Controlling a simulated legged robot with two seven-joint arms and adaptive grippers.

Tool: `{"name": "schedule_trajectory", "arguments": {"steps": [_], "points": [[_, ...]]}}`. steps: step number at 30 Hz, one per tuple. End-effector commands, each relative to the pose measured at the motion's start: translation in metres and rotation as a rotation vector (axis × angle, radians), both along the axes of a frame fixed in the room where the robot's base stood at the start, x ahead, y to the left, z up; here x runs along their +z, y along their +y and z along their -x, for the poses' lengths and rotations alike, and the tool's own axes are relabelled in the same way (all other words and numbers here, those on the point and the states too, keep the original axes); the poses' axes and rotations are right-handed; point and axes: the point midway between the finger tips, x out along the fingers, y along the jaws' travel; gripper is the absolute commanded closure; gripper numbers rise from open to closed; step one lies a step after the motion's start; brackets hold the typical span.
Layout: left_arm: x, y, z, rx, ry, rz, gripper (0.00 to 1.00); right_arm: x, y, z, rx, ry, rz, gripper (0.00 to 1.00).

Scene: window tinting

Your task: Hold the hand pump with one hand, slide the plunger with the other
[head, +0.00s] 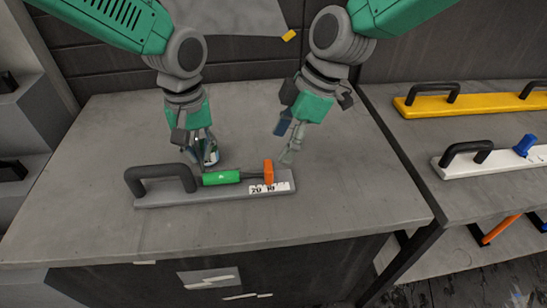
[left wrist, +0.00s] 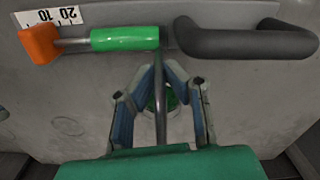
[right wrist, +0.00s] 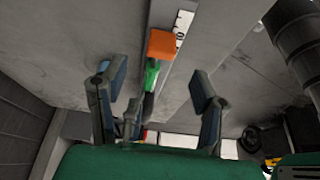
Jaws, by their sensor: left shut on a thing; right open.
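The hand pump (head: 150,199) lies on the workbench, with a grey base, a dark arched handle at left and a green barrel (head: 221,178). Its plunger ends in an upright orange block (head: 268,172), beside a white scale marked 20 and 10. My left gripper (head: 209,155) is behind the barrel's left end. In the left wrist view (left wrist: 160,75) it is shut on the pump near the barrel and handle; the exact contact is unclear. My right gripper (head: 287,155) is open, behind and above the orange block, apart from it. In the right wrist view the block (right wrist: 162,43) shows ahead between the fingers.
On the side bench at right lie a yellow tool (head: 480,102) with dark handles and a white one (head: 500,162) with a dark handle and a blue block. An orange-and-blue item (head: 500,228) sits below. The workbench (head: 320,215) is clear in front of the pump.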

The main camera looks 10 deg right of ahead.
Motion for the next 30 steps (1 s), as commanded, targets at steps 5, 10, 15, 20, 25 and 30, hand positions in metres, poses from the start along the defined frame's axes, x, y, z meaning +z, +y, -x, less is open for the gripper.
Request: {"name": "schedule_trajectory", "arguments": {"steps": [5,10,15,20,25,30], "points": [[0.000,0.000,-0.001,0.000,-0.001,0.001,1.00,0.026,-0.011,-0.001,0.000,-0.001,-0.001,0.45],[0.001,0.000,-0.001,0.000,-0.001,0.001,1.00,0.035,-0.015,0.000,0.000,0.000,0.000,0.45],[0.001,0.000,-0.001,0.000,-0.001,0.001,1.00,0.036,-0.015,0.000,0.000,0.001,0.000,0.45],[0.001,0.000,-0.001,0.000,-0.001,0.001,1.00,0.036,-0.015,0.000,0.000,0.001,0.000,0.45],[0.000,0.000,-0.001,0.000,-0.001,0.001,0.67,0.036,-0.015,0.000,0.000,0.001,0.000,0.45],[0.000,0.000,0.000,0.000,0.000,0.000,0.49,0.035,-0.015,0.000,0.000,0.001,0.000,0.45]]}}
